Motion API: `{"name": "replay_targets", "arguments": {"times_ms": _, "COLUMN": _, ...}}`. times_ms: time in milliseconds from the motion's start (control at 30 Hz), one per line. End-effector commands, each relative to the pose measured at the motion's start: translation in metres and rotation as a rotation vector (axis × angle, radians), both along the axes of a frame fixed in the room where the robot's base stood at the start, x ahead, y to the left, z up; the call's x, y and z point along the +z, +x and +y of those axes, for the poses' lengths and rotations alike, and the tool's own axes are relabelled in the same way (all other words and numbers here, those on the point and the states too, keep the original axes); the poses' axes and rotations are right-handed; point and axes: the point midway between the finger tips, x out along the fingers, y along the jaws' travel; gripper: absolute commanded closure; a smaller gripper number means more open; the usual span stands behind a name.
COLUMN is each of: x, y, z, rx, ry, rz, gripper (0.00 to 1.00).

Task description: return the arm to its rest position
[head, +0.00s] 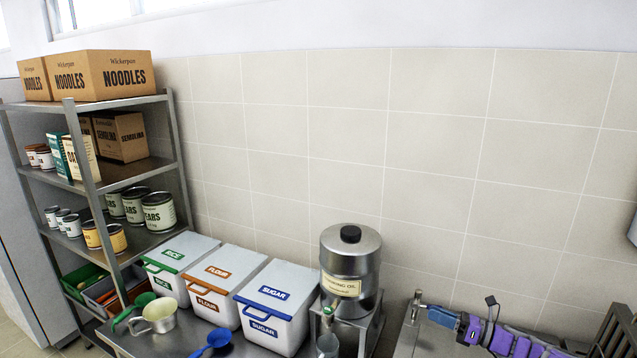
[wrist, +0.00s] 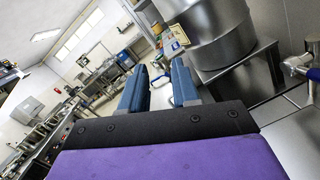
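My gripper (head: 444,317) is at the lower right of the head view, on my purple arm, over the metal counter to the right of the cooking oil drum (head: 351,262). In the wrist view its two blue fingers (wrist: 159,88) stand apart with nothing held between them. The drum (wrist: 215,35) shows close beyond the fingers in the wrist view, to their upper right. My gripper appears clear of it.
A metal cup (head: 327,345) sits below the drum's tap. White rice (head: 176,266), flour (head: 223,287) and sugar (head: 275,305) bins stand left of it. A stocked shelf rack (head: 172,140) is at far left. A metal tap (head: 417,299) is close to my gripper.

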Motion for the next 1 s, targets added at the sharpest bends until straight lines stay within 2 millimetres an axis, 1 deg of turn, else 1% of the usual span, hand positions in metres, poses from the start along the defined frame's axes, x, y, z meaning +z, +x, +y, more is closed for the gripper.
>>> {"name": "replay_targets", "arguments": {"times_ms": 33, "x": 0.008, "y": 0.0, "z": 0.015, "rx": 0.025, "ry": -0.021, "rz": -0.013, "gripper": 0.7}}
{"name": "replay_targets", "arguments": {"times_ms": 67, "x": 0.013, "y": 0.0, "z": 0.024, "rx": 0.038, "ry": -0.038, "rz": -0.025, "gripper": 0.7}}
{"name": "replay_targets", "arguments": {"times_ms": 100, "x": 0.021, "y": -0.002, "z": 0.037, "rx": 0.059, "ry": -0.062, "rz": -0.041, "gripper": 0.7}}
{"name": "replay_targets", "arguments": {"times_ms": 267, "x": 0.045, "y": -0.014, "z": 0.091, "rx": 0.158, "ry": -0.173, "rz": -0.103, "gripper": 0.7}}
{"name": "replay_targets", "arguments": {"times_ms": 300, "x": 0.051, "y": -0.019, "z": 0.105, "rx": 0.185, "ry": -0.201, "rz": -0.122, "gripper": 0.7}}
{"name": "replay_targets", "arguments": {"times_ms": 367, "x": 0.057, "y": -0.028, "z": 0.123, "rx": 0.227, "ry": -0.244, "rz": -0.148, "gripper": 0.7}}
{"name": "replay_targets", "arguments": {"times_ms": 400, "x": 0.063, "y": -0.034, "z": 0.135, "rx": 0.255, "ry": -0.273, "rz": -0.171, "gripper": 0.7}}
{"name": "replay_targets", "arguments": {"times_ms": 467, "x": 0.069, "y": -0.046, "z": 0.153, "rx": 0.3, "ry": -0.314, "rz": -0.199, "gripper": 0.7}}
{"name": "replay_targets", "arguments": {"times_ms": 567, "x": 0.079, "y": -0.068, "z": 0.182, "rx": 0.374, "ry": -0.391, "rz": -0.256, "gripper": 0.7}}
{"name": "replay_targets", "arguments": {"times_ms": 600, "x": 0.082, "y": -0.078, "z": 0.194, "rx": 0.406, "ry": -0.422, "rz": -0.278, "gripper": 0.7}}
{"name": "replay_targets", "arguments": {"times_ms": 667, "x": 0.086, "y": -0.093, "z": 0.209, "rx": 0.453, "ry": -0.469, "rz": -0.315, "gripper": 0.7}}
{"name": "replay_targets", "arguments": {"times_ms": 700, "x": 0.089, "y": -0.104, "z": 0.219, "rx": 0.486, "ry": -0.502, "rz": -0.341, "gripper": 0.7}}
{"name": "replay_targets", "arguments": {"times_ms": 867, "x": 0.094, "y": -0.153, "z": 0.253, "rx": 0.624, "ry": -0.622, "rz": -0.442, "gripper": 0.7}}
{"name": "replay_targets", "arguments": {"times_ms": 900, "x": 0.094, "y": -0.166, "z": 0.26, "rx": 0.659, "ry": -0.653, "rz": -0.471, "gripper": 0.7}}
{"name": "replay_targets", "arguments": {"times_ms": 967, "x": 0.094, "y": -0.185, "z": 0.269, "rx": 0.711, "ry": -0.702, "rz": -0.512, "gripper": 0.7}}
{"name": "replay_targets", "arguments": {"times_ms": 1000, "x": 0.094, "y": -0.198, "z": 0.274, "rx": 0.747, "ry": -0.734, "rz": -0.541, "gripper": 0.7}}
